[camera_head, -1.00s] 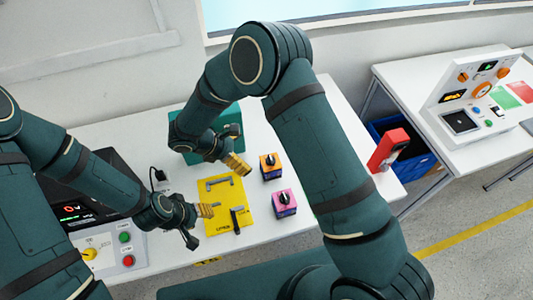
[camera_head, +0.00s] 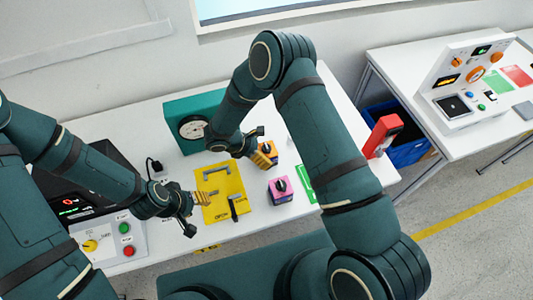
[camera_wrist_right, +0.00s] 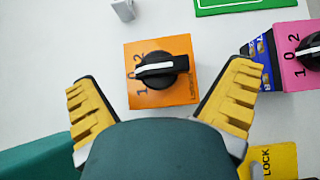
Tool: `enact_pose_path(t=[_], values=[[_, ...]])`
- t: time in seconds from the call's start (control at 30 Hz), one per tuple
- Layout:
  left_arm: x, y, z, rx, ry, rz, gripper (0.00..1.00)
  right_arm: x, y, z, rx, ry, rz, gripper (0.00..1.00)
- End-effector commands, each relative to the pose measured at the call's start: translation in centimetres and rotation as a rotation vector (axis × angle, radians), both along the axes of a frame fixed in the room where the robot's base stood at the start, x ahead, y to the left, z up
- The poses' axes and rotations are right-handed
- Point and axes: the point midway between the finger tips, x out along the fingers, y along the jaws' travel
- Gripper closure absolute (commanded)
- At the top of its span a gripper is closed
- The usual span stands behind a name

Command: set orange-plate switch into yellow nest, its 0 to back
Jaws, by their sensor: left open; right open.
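The orange-plate switch (camera_head: 271,148) stands on the white table right of the yellow nest, partly hidden by my right gripper (camera_head: 264,157) in the head view. In the right wrist view, the orange-plate switch (camera_wrist_right: 183,94) lies between the open yellow fingers of my right gripper (camera_wrist_right: 160,80), which hold nothing. The yellow nest (camera_head: 212,211) is a yellow plate with a grey bracket and a black lever. My left gripper (camera_head: 202,199) is open at its left edge.
A pink-plate switch (camera_head: 280,191) stands close by; it also shows in the right wrist view (camera_wrist_right: 291,72). A green-bordered mat (camera_head: 306,184) lies right of it. A teal box with a dial (camera_head: 180,128) stands behind, a red device (camera_head: 382,135) at the right edge.

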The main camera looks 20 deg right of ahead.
Motion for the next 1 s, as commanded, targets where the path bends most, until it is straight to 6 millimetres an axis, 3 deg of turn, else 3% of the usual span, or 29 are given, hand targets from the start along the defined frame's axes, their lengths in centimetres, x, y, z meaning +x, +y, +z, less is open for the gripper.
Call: enact_pose_path(t=[0.37,0.6,1.0], values=[[-0.02,0.01,0.15,0.0,0.0,0.0,0.53,-0.02,-0.98,-0.92,0.0,0.001,0.0,0.0],[-0.02,0.0,0.16,0.0,0.0,0.0,0.53,-0.02,-0.97,-0.9,0.0,0.001,0.0,0.75],[-0.01,0.0,0.14,0.0,0.0,0.0,0.53,0.06,-0.96,-0.45,-0.001,-0.001,0.0,0.75]])
